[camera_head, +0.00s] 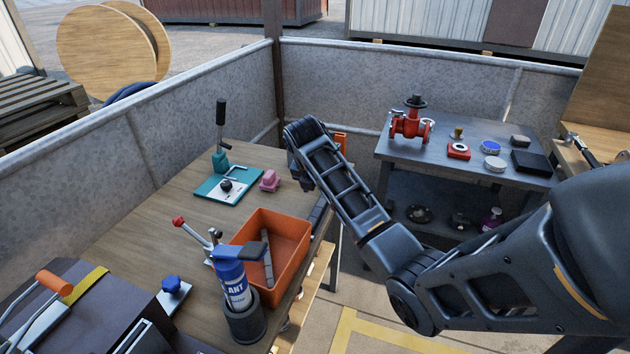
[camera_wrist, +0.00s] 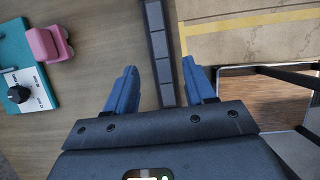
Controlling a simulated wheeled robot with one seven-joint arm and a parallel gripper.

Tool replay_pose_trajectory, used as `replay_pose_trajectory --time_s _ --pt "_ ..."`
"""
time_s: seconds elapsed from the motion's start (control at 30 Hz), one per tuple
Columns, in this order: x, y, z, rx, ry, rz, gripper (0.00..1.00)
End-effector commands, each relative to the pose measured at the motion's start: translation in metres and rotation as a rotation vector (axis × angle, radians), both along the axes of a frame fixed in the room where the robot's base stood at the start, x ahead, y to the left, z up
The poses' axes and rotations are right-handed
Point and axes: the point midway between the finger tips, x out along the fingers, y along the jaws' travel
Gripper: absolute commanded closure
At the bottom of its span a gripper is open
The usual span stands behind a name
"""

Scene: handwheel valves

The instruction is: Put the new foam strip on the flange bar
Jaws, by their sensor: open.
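My gripper (camera_wrist: 159,66) is open, its two blue fingers pointing down over the table's right edge. A long dark grey segmented strip (camera_wrist: 158,42) runs along that edge and lies between the fingers, with visible gaps on both sides. Part of it shows in the head view (camera_head: 317,214), beside my arm. A shorter grey strip (camera_head: 267,272) lies inside the orange bin (camera_head: 291,236) on the same table. I cannot tell for sure which of these is the new foam strip or the flange bar. The fingertips are not clear in the head view.
A teal fixture (camera_head: 205,188) with a black lever and a pink block (camera_head: 270,181) stand left of my gripper. A blue spray can (camera_head: 232,280) and a red-knobbed clamp (camera_head: 196,232) stand nearer. A second table (camera_head: 400,155) carries a red valve (camera_head: 411,123).

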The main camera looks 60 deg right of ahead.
Motion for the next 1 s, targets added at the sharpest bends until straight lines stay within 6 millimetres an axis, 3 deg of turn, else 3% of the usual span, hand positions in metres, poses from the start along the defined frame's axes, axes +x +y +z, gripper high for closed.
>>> replay_pose_trajectory --time_s 0.1,0.3,1.0 --pt "0.000 0.008 0.019 -0.002 -0.002 0.002 0.46" --pt "-0.001 0.015 0.037 -0.001 -0.001 -0.001 0.46" --pt "-0.001 0.016 0.040 -0.001 0.000 0.000 0.46"
